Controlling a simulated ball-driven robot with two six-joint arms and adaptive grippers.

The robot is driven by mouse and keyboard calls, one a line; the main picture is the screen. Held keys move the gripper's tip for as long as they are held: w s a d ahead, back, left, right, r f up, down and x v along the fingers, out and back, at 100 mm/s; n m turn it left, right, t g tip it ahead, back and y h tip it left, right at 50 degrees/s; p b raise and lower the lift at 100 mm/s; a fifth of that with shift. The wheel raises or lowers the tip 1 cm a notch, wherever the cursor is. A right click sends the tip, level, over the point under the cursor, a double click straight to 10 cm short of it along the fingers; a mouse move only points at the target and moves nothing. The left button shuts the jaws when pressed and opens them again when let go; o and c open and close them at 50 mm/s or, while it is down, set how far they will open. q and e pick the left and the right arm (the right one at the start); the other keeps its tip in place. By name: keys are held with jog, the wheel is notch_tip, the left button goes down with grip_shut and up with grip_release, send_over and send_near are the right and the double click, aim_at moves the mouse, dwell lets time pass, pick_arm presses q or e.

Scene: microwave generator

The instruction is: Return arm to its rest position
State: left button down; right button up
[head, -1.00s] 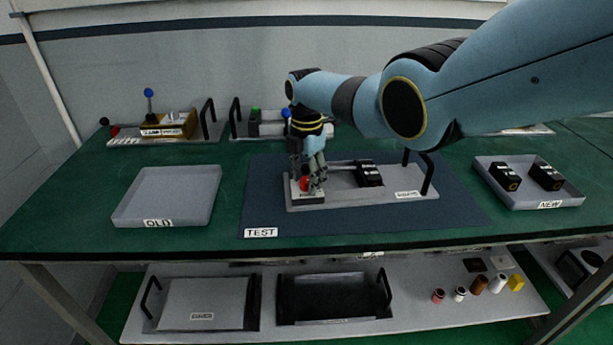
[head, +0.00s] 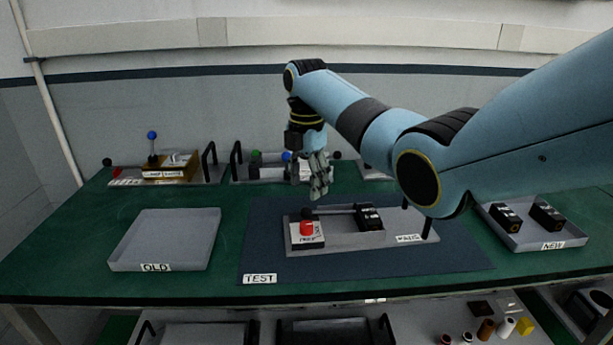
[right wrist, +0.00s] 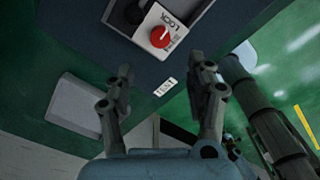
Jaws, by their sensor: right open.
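My right arm (head: 375,125) comes in from the right in the head view. Its gripper (head: 319,190) hangs pointing down above the back left of the test fixture (head: 340,240), apart from it. In the right wrist view the gripper (right wrist: 165,80) has its two fingers spread with nothing between them. The red knob (head: 306,228) on the white lock block (head: 308,242) is uncovered at the fixture's left end. The knob also shows in the right wrist view (right wrist: 160,37), beyond the fingertips. My left gripper is not in view.
The fixture holds a black module (head: 369,217) on the blue TEST mat (head: 450,258). An empty OLD tray (head: 165,240) lies left, a NEW tray (head: 520,240) with two black modules right. More fixtures (head: 165,168) line the back. A lower shelf holds small parts.

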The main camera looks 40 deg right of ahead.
jog(key=shift+r, duration=0.7)
